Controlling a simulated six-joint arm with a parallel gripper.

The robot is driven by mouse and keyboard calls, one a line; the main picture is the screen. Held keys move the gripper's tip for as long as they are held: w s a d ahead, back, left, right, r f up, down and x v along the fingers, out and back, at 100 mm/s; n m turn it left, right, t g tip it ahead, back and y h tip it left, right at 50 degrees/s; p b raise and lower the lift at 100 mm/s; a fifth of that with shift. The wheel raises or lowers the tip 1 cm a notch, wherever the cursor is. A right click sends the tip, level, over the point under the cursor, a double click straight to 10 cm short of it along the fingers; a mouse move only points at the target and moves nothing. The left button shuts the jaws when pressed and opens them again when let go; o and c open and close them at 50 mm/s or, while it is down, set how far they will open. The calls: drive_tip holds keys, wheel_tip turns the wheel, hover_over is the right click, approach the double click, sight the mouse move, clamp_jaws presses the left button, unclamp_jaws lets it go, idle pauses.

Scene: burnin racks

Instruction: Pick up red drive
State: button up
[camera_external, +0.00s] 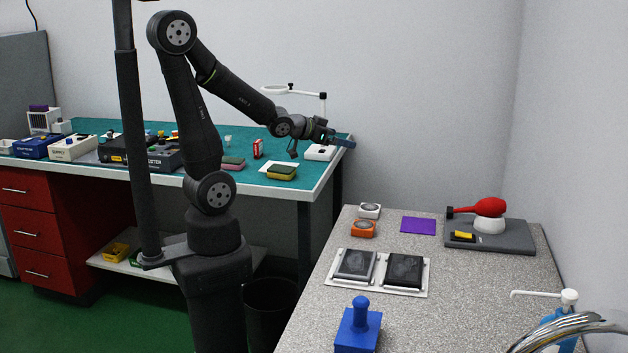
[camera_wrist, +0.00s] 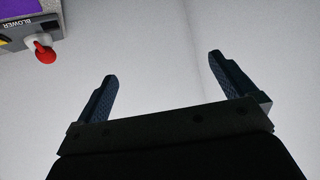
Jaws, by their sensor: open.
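A small upright red and white box (camera_external: 258,149) stands on the teal bench top in the external view. It may be the red drive, but it is too small to tell. My gripper (camera_external: 328,137) is above the right end of that bench, to the right of the box and apart from it. In the wrist view my gripper (camera_wrist: 162,66) has its two dark fingers spread wide, with nothing between them but pale wall. The red and white box does not show in the wrist view.
The teal bench (camera_external: 325,168) also holds a green and yellow block (camera_external: 282,173), equipment boxes and a magnifier lamp (camera_external: 275,91). The speckled counter (camera_external: 310,320) holds two dark drive-like units, a blue-handled block (camera_external: 359,328) and a red blower (camera_external: 488,207); the blower shows in the wrist view (camera_wrist: 44,53).

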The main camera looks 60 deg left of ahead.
idle(0.3)
drive_tip(key=c, duration=1.2)
drive_tip(key=shift+o, duration=0.2)
drive_tip(key=w+a+n+g+y, duration=0.3)
drive_tip(key=w+a+y, duration=0.15)
drive_tip(key=a, duration=0.85)
drive_tip(key=n+g, duration=0.7)
drive_tip(key=g, duration=0.1)
approach(258, 141)
drive_tip(key=shift+h, duration=0.35)
drive_tip(key=x, duration=1.2)
drive_tip(key=shift+a+f, duration=0.25)
drive_tip(key=shift+a, duration=0.15)
